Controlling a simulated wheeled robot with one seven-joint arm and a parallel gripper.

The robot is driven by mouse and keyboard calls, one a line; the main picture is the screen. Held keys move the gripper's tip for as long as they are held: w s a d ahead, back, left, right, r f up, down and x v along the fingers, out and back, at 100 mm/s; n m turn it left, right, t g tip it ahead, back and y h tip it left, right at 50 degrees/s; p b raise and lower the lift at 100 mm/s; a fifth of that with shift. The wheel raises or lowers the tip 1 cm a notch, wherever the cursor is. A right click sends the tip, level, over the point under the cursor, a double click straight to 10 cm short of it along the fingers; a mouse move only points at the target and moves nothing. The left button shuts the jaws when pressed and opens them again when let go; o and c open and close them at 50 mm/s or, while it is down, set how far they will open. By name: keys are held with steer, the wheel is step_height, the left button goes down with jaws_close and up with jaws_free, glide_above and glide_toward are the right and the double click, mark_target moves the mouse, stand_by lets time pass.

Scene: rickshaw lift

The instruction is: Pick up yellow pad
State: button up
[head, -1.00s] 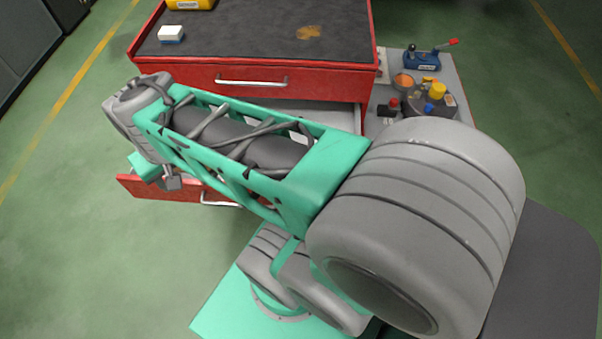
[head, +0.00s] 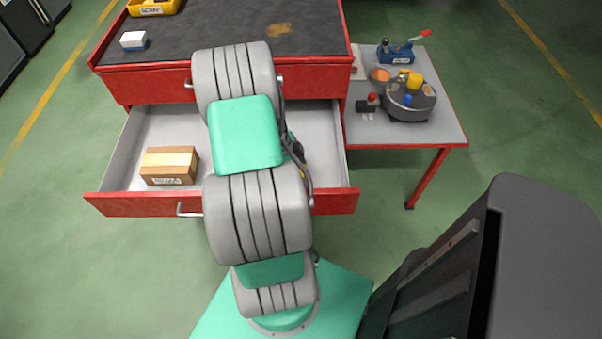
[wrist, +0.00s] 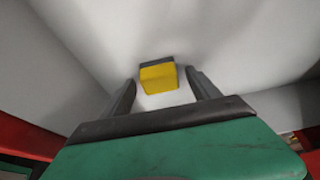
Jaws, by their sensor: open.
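In the wrist view a yellow pad (wrist: 158,78) with a dark grey far edge lies on the light floor of the open drawer. My gripper (wrist: 161,80) is open, with its two dark fingers to the left and right of the pad's near part. I cannot tell how far the fingertips are above the drawer floor. In the head view my arm hides both the gripper and the pad.
The red drawer (head: 145,206) is pulled out, with a cardboard box (head: 169,165) at its left. A blue and white block (head: 134,41) and a yellow bin (head: 153,8) sit on the cabinet top. A side table (head: 437,128) at right holds several small items.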

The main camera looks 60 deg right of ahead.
steer(key=shift+f, duration=0.15)
steer(key=shift+c, duration=0.2)
steer(key=c, duration=1.4)
step_height(320, 180, up, 10)
steer(key=shift+r, duration=0.1)
